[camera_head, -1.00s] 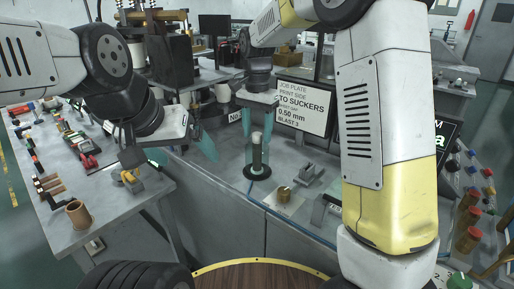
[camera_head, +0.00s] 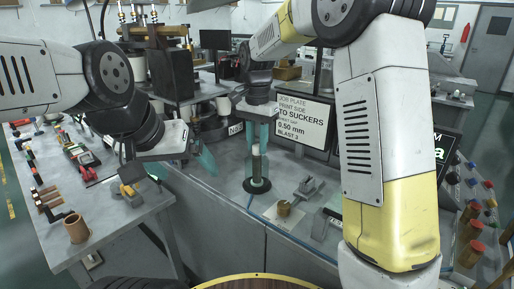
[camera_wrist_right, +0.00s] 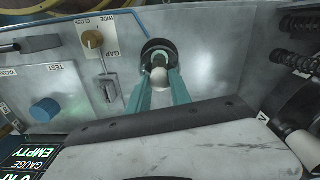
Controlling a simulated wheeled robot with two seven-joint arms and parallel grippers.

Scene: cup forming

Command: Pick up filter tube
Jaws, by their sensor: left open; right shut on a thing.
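The filter tube (camera_head: 256,166) is a slim upright tube with a pale upper part and a dark lower part. It stands at a round black base (camera_head: 257,186) on the grey bench; I cannot tell whether it is lifted clear. My right gripper (camera_head: 258,143) points down from above with teal fingers shut on the tube's upper part. In the right wrist view the teal fingers (camera_wrist_right: 161,95) flank the tube's round pale top (camera_wrist_right: 159,77), with the black base (camera_wrist_right: 158,50) beyond. My left gripper (camera_head: 183,160) is open and empty, left of the tube.
A gap lever (camera_head: 304,187) and brass knob (camera_head: 284,208) sit right of the base. A sign (camera_head: 304,115) stands behind. A side table (camera_head: 100,205) at left carries tools and a brown cup (camera_head: 76,228). Red-capped knobs (camera_head: 468,250) line the right.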

